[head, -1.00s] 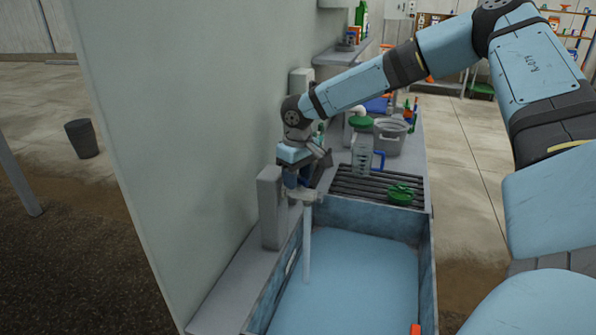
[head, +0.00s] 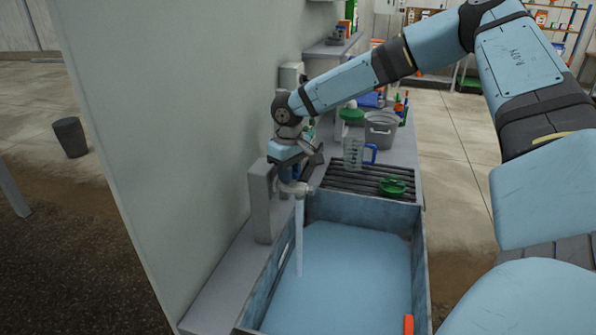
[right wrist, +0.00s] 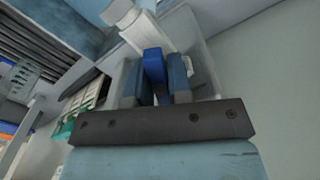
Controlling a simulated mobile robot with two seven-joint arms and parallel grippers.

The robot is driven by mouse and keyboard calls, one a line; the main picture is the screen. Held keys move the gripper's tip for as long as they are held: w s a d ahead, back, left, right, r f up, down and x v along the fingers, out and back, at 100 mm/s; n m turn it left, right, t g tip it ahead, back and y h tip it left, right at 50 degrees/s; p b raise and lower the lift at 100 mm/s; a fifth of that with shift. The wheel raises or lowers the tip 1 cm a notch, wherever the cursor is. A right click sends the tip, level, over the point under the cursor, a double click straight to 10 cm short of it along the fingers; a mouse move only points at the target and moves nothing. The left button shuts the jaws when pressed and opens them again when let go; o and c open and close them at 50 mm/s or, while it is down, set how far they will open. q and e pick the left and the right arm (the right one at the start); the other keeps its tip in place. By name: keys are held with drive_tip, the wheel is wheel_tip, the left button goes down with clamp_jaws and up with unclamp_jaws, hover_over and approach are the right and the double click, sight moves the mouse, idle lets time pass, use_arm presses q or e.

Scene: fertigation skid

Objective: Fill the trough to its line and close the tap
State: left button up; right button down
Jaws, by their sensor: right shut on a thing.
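The trough (head: 420,262) stands below the tap, with a broad sheet of pale blue water (head: 345,275) in it. The tap (head: 262,203) is a grey post by the wall with a pale spout (head: 293,188). A stream of water (head: 299,235) falls from the spout into the trough. My right gripper (head: 291,171) is at the top of the tap. In the right wrist view its fingers are shut on the blue tap handle (right wrist: 153,64). A short pale mark shows on the trough's left inner wall; I cannot tell whether it is the fill line. My left gripper is out of view.
A slatted rack (head: 345,181) behind the trough bears a green object (head: 393,186). A clear jug with a blue handle (head: 354,152) and a grey bucket (head: 381,130) stand behind. An orange piece (head: 408,324) is at the trough's near right. The wall (head: 180,130) is close on the left.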

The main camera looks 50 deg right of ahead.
idle(0.4)
drive_tip(key=shift+m, duration=1.1)
idle(6.5)
